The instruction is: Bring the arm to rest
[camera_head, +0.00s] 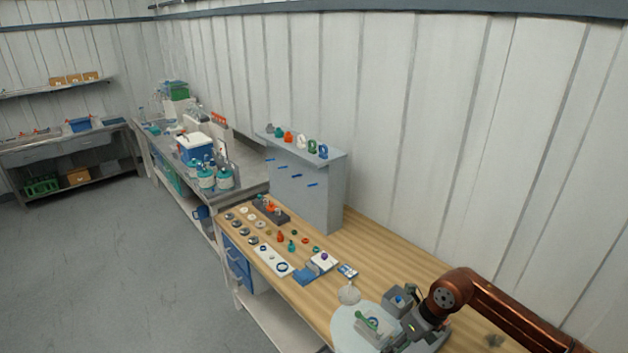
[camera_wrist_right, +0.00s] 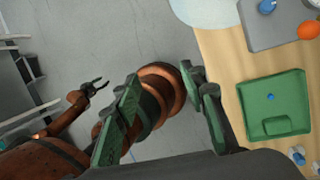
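My right arm comes in from the right in the head view, bent low over the near end of the wooden bench (camera_head: 385,247). Its gripper is hard to make out there among grey parts. In the right wrist view the right gripper (camera_wrist_right: 160,82) has its two green fingers wide apart. A copper arm link of mine shows behind the gap, and nothing is seen held. My left gripper (camera_wrist_right: 92,90) shows small at the left of that view, over the floor, with its dark jaws apart. It is outside the head view.
A pale round plate (camera_head: 345,328) with grey blocks lies close to my right arm. Small caps, rings and discs cover the bench's far half. A grey stand (camera_head: 318,190) rises at the wall. A green tray (camera_wrist_right: 285,92) lies on the bench. The floor (camera_head: 120,270) is clear.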

